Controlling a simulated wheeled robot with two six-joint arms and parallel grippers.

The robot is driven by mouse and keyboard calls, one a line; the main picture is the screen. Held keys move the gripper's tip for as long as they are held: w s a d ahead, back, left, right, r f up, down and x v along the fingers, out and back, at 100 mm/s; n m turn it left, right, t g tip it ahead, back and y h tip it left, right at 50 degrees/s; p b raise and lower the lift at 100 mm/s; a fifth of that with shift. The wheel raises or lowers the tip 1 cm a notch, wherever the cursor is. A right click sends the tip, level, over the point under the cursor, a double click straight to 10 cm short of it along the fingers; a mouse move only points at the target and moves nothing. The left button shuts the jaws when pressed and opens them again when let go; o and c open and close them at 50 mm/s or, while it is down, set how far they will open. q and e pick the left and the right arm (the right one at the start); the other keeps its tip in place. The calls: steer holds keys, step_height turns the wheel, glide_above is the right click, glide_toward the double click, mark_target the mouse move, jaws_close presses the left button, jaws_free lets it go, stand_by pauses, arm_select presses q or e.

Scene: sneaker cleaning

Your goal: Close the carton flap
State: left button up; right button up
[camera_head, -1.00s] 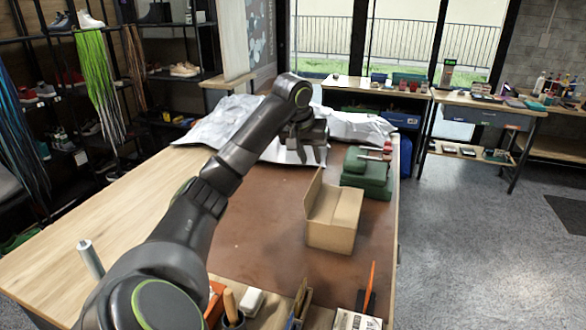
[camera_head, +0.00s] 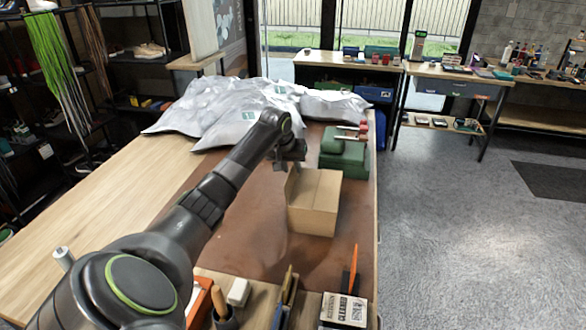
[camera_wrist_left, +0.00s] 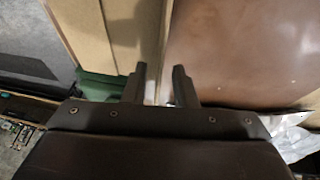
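The open-topped look of the tan cardboard carton (camera_head: 314,222) is gone in the head view; a tan panel spans most of its top. Whether the flap lies flat or tilted, I cannot tell. The carton also shows at the upper left of the left wrist view (camera_wrist_left: 85,30). My left gripper (camera_head: 286,166) is at the carton's far left corner. In the left wrist view its two fingers (camera_wrist_left: 161,88) are apart, beside the carton's edge, with no object clearly held between them. Contact with the flap is unclear. My right gripper is out of view.
A green case (camera_head: 344,156) stands behind the carton. Silver bags (camera_head: 215,115) cover the table's far end. A tool holder (camera_head: 228,316) and a printed box (camera_head: 343,310) are at the near edge. The brown mat (camera_head: 255,235) left of the carton is clear.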

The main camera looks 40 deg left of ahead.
mark_target(293, 171)
arm_select(q)
steer(key=shift+x, duration=1.6)
jaws_close()
